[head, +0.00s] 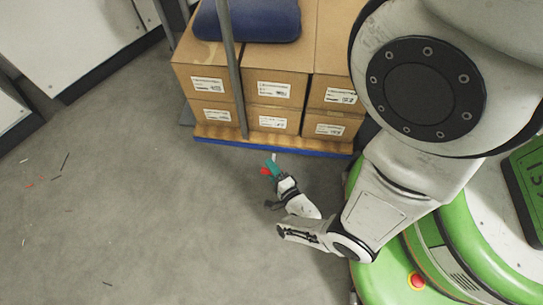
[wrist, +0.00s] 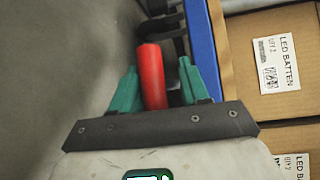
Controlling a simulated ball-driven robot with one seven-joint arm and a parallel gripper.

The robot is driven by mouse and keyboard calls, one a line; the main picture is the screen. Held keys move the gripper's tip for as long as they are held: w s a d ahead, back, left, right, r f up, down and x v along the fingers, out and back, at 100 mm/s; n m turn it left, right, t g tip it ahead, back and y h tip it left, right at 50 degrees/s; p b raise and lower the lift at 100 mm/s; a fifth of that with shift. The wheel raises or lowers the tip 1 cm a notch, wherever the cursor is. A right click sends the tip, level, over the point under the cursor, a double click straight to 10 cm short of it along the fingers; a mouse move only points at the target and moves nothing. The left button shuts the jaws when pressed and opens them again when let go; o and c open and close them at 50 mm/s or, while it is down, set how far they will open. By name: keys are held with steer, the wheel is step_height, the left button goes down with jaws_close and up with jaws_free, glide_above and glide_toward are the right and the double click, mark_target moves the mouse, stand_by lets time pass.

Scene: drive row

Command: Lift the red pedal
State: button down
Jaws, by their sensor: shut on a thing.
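The red pedal (wrist: 151,72) stands between the teal fingers of my gripper (wrist: 160,68) in the wrist view. The fingers are shut on it, one at each side. Dark bars (wrist: 160,24) show just beyond the pedal; how they join it is hidden. In the head view the pedal is a small red patch (head: 265,171) beside the teal fingers of my gripper (head: 272,168), near the floor in front of the stacked boxes. Most of the pedal is hidden there.
Brown cartons (head: 208,86) are stacked on a blue-edged pallet (head: 290,146) just beyond my gripper. A grey post (head: 231,70) and a dark blue cushion-like thing (head: 247,18) are there too. The grey floor (head: 130,200) at left is open, with small scraps. White cabinets (head: 70,35) stand at upper left.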

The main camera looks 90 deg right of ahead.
steer(key=r+m+y+p, duration=0.1)
steer(key=p, duration=0.1)
steer(key=r+g+y+p, duration=0.1)
steer(key=p, duration=0.1)
steer(key=shift+s+a+m, duration=0.15)
steer(key=shift+s+m, duration=0.1)
steer(key=shift+m, duration=0.15)
steer(key=shift+r+m+y+p, duration=0.35)
steer(key=shift+y+p, duration=0.45)
steer(key=shift+p, duration=0.4)
steer(key=shift+g, duration=0.3)
steer(key=shift+s+f+m, duration=0.1)
steer(key=shift+m, duration=0.15)
steer(key=c, duration=0.7)
jaws_free()
steer(key=shift+c, duration=0.2)
steer(key=shift+o, duration=0.6)
steer(key=shift+r, duration=0.2)
